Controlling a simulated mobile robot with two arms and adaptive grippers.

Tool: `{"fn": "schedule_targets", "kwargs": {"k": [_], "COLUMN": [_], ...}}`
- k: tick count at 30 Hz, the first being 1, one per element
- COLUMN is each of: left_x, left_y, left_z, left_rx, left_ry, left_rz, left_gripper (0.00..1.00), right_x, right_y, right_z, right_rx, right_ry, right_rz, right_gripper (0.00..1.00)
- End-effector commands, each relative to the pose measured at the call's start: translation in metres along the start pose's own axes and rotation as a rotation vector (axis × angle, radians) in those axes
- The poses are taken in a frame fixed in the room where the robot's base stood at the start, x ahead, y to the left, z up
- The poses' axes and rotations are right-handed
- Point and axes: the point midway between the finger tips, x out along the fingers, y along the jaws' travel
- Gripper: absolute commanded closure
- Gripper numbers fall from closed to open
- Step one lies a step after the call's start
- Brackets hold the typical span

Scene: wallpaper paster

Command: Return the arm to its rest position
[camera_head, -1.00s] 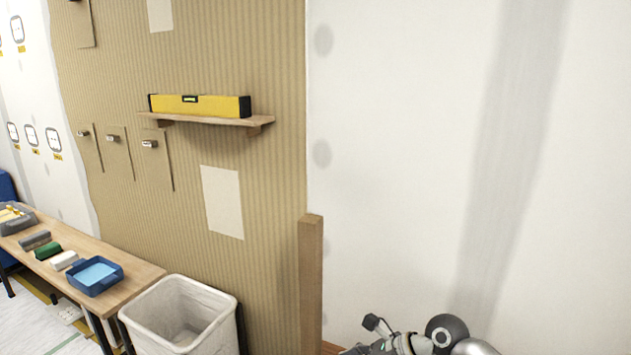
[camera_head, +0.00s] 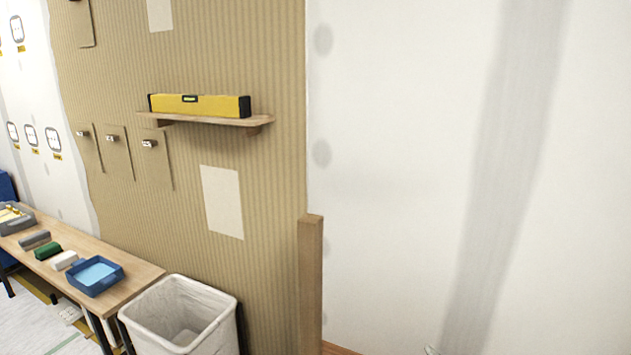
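Neither of my grippers is in the head view. A tiny light-coloured tip (camera_head: 432,350) shows at the bottom edge, right of the wooden post, too small to identify. The rest of my arms is out of the picture.
A yellow spirit level (camera_head: 200,105) lies on a wall shelf (camera_head: 225,120). A wooden post (camera_head: 311,285) stands before the wall. A white bin (camera_head: 180,315) stands beside a bench (camera_head: 130,270) holding a blue tray (camera_head: 95,276) and several blocks. The white wall (camera_head: 420,150) at right is unobstructed.

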Motion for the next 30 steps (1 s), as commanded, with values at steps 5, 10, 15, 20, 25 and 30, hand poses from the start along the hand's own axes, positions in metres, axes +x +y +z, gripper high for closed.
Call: {"fn": "schedule_targets", "kwargs": {"k": [5, 10, 15, 20, 25, 30], "left_x": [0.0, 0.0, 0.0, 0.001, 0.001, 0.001], "left_y": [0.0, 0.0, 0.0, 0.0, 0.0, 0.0], "left_z": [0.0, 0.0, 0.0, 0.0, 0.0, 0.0], "left_rx": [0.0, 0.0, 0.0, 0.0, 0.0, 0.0], "left_ry": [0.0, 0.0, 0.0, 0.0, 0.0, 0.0], "left_rz": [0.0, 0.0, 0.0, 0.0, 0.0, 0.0], "left_gripper": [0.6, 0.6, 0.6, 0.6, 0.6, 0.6], "right_x": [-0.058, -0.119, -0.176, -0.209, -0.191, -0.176], "right_y": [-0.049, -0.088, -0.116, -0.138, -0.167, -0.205], "right_z": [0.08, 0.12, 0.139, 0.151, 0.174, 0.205], "right_rx": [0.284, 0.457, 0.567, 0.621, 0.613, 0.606], "right_ry": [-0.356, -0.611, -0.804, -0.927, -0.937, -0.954], "right_rz": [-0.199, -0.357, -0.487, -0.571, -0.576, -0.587], "right_gripper": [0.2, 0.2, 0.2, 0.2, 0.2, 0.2]}}
